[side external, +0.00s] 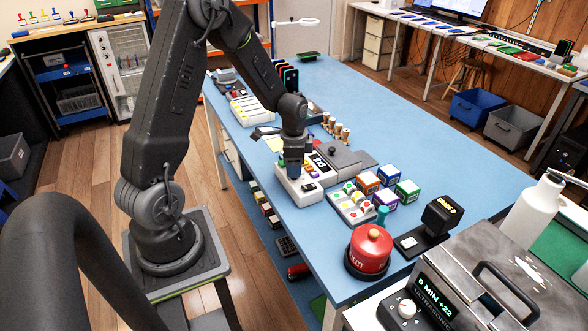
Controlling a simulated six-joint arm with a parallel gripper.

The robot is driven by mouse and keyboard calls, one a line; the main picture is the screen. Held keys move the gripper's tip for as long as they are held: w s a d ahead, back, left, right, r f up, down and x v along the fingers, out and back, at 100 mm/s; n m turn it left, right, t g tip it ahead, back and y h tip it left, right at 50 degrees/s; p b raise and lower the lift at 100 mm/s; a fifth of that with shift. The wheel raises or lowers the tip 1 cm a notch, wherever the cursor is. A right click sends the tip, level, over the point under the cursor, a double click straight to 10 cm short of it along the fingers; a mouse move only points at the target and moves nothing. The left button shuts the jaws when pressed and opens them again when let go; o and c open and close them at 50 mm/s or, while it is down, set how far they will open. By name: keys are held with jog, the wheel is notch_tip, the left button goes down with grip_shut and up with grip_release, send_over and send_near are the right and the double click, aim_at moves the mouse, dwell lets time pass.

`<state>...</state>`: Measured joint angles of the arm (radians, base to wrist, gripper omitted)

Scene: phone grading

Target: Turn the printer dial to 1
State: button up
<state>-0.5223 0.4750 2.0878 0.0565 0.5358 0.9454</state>
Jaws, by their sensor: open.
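My gripper (294,168) points down over a white device (311,193) with a dark panel and small coloured parts, near the middle of the blue table. The fingers are small and partly hidden, and I cannot tell whether they touch the device. I see no part that I can clearly identify as the printer dial or read a setting from. A grey device (347,158) with a dark round knob (332,151) sits just behind and right of my gripper. A black device (441,214) with a lit "GRADE 0" display stands further right.
A tray of coloured pieces (352,204), several coloured boxes (388,175) and a red dome button (370,248) are to the right. The blue table (375,115) has free room towards the back.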

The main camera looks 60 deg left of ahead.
jog(key=shift+a+f, duration=0.1)
jog(key=shift+f, duration=0.95)
jog(key=c, duration=0.9)
